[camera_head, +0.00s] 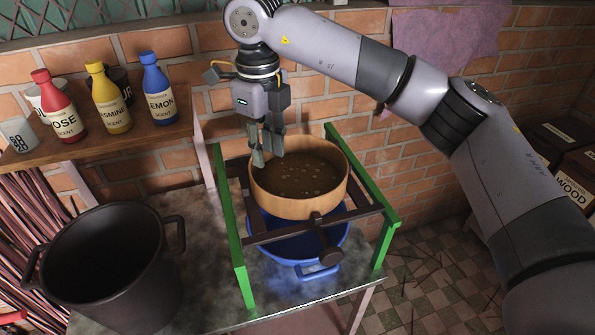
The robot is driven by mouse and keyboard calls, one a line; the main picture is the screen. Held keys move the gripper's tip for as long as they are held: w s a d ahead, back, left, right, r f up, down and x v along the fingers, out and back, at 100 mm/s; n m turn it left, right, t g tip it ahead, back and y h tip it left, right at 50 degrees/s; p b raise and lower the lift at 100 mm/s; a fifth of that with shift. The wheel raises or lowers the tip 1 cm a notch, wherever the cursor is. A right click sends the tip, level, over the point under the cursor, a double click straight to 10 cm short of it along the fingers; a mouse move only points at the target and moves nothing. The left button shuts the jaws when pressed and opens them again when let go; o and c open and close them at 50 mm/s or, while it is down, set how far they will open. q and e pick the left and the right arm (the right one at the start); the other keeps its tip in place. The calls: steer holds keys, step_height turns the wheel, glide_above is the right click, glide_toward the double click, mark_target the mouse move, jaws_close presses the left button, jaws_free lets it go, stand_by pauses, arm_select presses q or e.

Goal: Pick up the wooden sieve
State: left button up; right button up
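The wooden sieve (300,207) is a round, light-wood ring with a brown, perforated-looking bottom. It sits on dark crossbars within a green frame (236,260), above a blue basin (325,248). My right gripper (267,155) reaches down from above to the sieve's back-left rim. Its two fingers look slightly apart, with the tips at the rim and overlapping it in this view. I cannot tell whether they touch the wood. My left gripper is not in view.
A large black pot (110,265) stands on the metal table (200,235), left of the frame. Red (58,108), yellow (108,100) and blue (158,92) scent bottles stand on a wooden shelf (95,155). A brick wall is behind. Labelled boxes (572,175) are at the right.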

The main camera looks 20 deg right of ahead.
mark_target(271, 192)
step_height(271, 192, down, 7)
steer(key=shift+r+p, duration=0.1)
steer(key=shift+p, duration=0.95)
steer(key=f+p, duration=0.2)
steer(key=f, duration=0.1)
steer(key=f+p, duration=0.1)
steer(key=shift+s+d+f, duration=0.1)
steer(key=shift+s+f, duration=0.25)
steer(key=shift+s, duration=0.05)
steer(key=shift+f, duration=0.45)
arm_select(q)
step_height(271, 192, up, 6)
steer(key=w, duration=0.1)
arm_select(e)
jaws_close()
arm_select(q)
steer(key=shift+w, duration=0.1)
